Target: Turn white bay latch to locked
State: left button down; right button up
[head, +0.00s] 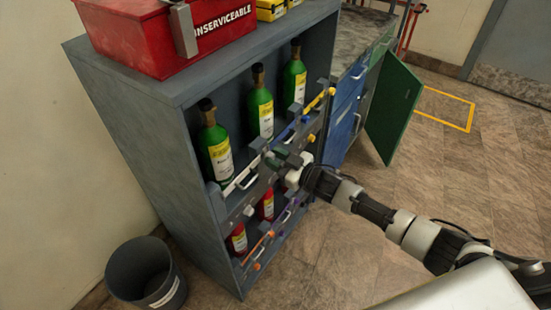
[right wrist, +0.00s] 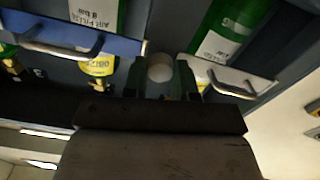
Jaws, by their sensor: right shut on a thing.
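The white bay is the left one on the upper shelf, with a white bar (head: 242,175) and a handle in front of a green bottle (head: 217,148). The white bar also shows at the right of the right wrist view (right wrist: 236,82). My right gripper (head: 287,160) is at the right end of this bar. In the right wrist view its two dark green fingers (right wrist: 161,80) are shut on a round whitish knob, the white bay latch (right wrist: 159,67). The fingers partly hide the latch, and its exact angle cannot be told. My left gripper is not in view.
A blue bar (head: 286,134) and a yellow bar (head: 318,101) front the neighbouring bays. Red bottles (head: 239,240) stand on the shelf below. A red box (head: 165,35) sits on the cabinet (head: 170,90). A grey bin (head: 145,274) stands at lower left. A green door (head: 394,107) hangs open behind.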

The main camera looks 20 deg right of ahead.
jog(key=n, duration=0.4)
jog(key=shift+n+b, duration=0.3)
jog(key=shift+b, duration=0.05)
jog(key=n+b, duration=0.1)
jog(key=n, duration=0.2)
jog(key=shift+f+n, duration=0.1)
jog(key=shift+n, duration=0.3)
jog(key=shift+s+n+b, duration=0.1)
jog(key=shift+n+b, duration=0.95)
jog(key=shift+n, duration=2.45)
jog(key=o, duration=0.9)
